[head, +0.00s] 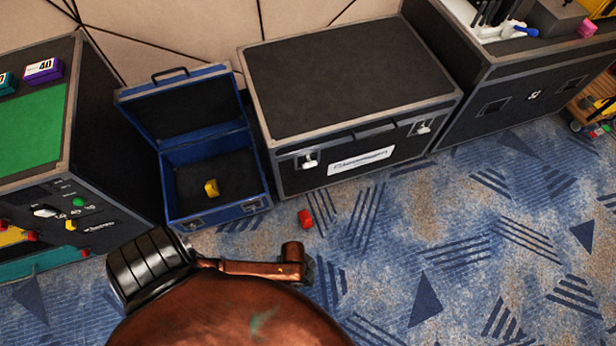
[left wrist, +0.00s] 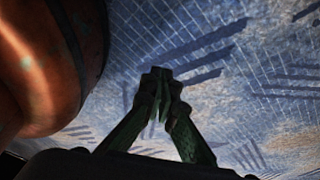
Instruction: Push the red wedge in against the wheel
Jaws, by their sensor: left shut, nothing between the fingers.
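A small red wedge (head: 305,218) lies on the patterned carpet in front of the middle black case, apart from it. A small dark wheel (head: 576,126) shows under a wooden trolley at the far right edge, well away from the wedge; I cannot tell whether it is the task's wheel. My left gripper (left wrist: 160,75) is shut and empty in the left wrist view, above bare carpet. In the head view it is mostly hidden, with a dark part (head: 312,274) showing beside my copper-coloured arm, below the wedge. My right gripper is not in view.
A black case (head: 350,85) stands behind the wedge. A console (head: 115,150) stands at far left, another case (head: 540,95) at right. Open carpet (head: 450,240) lies at lower right.

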